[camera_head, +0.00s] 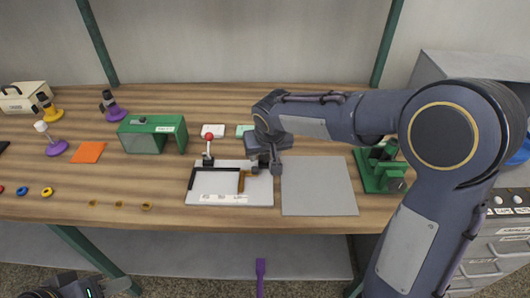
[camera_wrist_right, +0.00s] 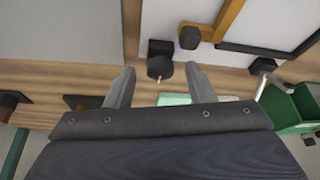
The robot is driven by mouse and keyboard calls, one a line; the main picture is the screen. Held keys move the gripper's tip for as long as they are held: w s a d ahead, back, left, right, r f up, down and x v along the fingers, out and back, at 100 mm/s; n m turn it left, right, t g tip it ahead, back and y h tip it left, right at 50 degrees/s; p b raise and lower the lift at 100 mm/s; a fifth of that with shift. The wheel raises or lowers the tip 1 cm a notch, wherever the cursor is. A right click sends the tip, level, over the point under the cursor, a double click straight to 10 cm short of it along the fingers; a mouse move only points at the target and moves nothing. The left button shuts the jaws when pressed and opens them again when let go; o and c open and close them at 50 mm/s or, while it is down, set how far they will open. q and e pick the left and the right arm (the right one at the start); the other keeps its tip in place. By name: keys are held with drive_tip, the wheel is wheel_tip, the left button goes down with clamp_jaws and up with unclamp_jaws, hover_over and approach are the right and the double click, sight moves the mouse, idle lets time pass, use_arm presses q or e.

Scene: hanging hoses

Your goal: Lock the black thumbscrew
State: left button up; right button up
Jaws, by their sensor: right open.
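A white board (camera_head: 232,200) carries a black-edged frame (camera_head: 215,196), a brown arm (camera_head: 242,181) and a red-ball lever (camera_head: 209,138). My right gripper (camera_head: 270,168) is over the board's right end. In the right wrist view its two fingers (camera_wrist_right: 160,70) are apart, with a black round knob (camera_wrist_right: 159,69) in line between the tips; contact cannot be told. This knob looks like the thumbscrew; it has a small pale pin. A second black knob (camera_wrist_right: 189,38) sits at the brown arm's end. My left gripper (camera_head: 115,286) is at the bottom left; its fingers are unclear.
A grey plate (camera_head: 318,188) lies just right of the board. A green fixture (camera_head: 385,171) stands further right and a green housing (camera_head: 152,132) to the left. Small white and green blocks lie behind the board. The table's front edge is near.

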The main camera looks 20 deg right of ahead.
drive_tip(key=v, duration=0.7)
drive_tip(key=shift+s+r+p, duration=0.2)
drive_tip(key=shift+r+p, duration=0.1)
drive_tip(key=shift+d, duration=0.1)
drive_tip(key=s+d+r+y+p, duration=0.1)
drive_tip(key=s+d+r+p, duration=0.15)
drive_tip(key=s, duration=0.25)
drive_tip(key=s+d+r+y+p, duration=0.1)
drive_tip(key=s+d, duration=0.3)
drive_tip(key=s, duration=0.2)
drive_tip(key=s+m+t+y+p, duration=0.1)
drive_tip(key=s+y+p, duration=0.1)
drive_tip(key=s, duration=1.1)
drive_tip(key=shift+a+f+p, duration=0.2)
drive_tip(key=shift+a+p, duration=0.1)
drive_tip(key=shift+p, duration=0.25)
